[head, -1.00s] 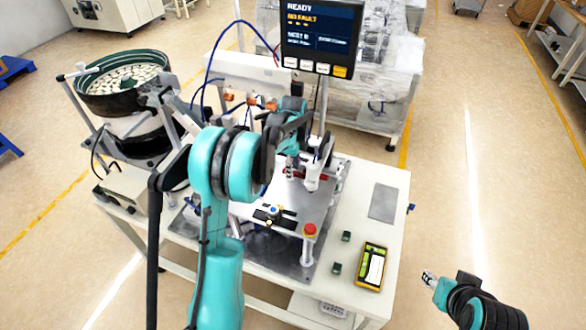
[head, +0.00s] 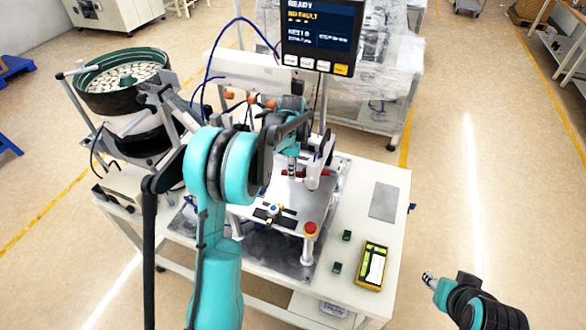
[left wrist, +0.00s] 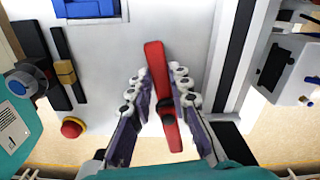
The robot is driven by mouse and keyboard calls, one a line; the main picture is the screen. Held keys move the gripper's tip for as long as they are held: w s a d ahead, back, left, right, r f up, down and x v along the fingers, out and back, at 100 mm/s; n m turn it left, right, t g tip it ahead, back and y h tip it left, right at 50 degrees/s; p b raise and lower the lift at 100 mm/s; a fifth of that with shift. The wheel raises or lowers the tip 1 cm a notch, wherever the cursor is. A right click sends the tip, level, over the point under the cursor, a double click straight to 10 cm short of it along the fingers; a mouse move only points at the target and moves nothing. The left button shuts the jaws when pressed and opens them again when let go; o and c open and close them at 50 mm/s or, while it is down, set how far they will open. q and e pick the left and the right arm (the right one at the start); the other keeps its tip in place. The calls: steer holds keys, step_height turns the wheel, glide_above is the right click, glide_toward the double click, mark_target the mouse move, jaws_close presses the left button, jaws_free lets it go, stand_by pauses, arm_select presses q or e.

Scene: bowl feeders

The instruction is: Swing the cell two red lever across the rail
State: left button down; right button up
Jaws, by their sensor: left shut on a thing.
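The red lever (left wrist: 157,62) lies lengthwise in the left wrist view, slightly tilted, with a dark round spot partway along it. My left gripper (left wrist: 163,88) has a finger on each side of the lever and is shut on it. In the head view the left gripper (head: 292,174) is over the back of the station plate, and only small red parts of the lever (head: 326,174) show beside it. My right gripper (head: 429,279) is at the lower right, away from the table; its jaws are too small to read.
A red button (head: 310,228) stands on the plate's front right corner. A yellow device (head: 371,266) and a grey pad (head: 383,202) lie on the table. The bowl feeder (head: 125,80) is at left. A screen (head: 320,36) stands behind on a post.

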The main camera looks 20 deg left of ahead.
arm_select(q)
steer(key=n, duration=0.1)
steer(key=s+n, duration=0.1)
steer(key=shift+d+n+b, duration=0.25)
steer(key=shift+n+b, duration=0.15)
steer(key=n, duration=0.1)
steer(key=s+d+n, duration=0.1)
steer(key=n, duration=0.1)
steer(key=shift+n+b, duration=0.3)
steer(key=shift+b, duration=0.1)
steer(key=n, duration=0.1)
steer(key=d+n, duration=0.1)
steer(key=n, duration=0.1)
steer(key=shift+s, duration=0.4)
steer(key=shift+s+d+n+b, duration=0.1)
steer(key=shift+d+n+b, duration=0.15)
steer(key=shift+n, duration=0.5)
steer(key=shift+s+d+n+b, duration=0.1)
steer(key=shift+d+n+b, duration=0.1)
steer(key=shift+n, duration=0.55)
steer(key=c, duration=1.4)
jaws_free()
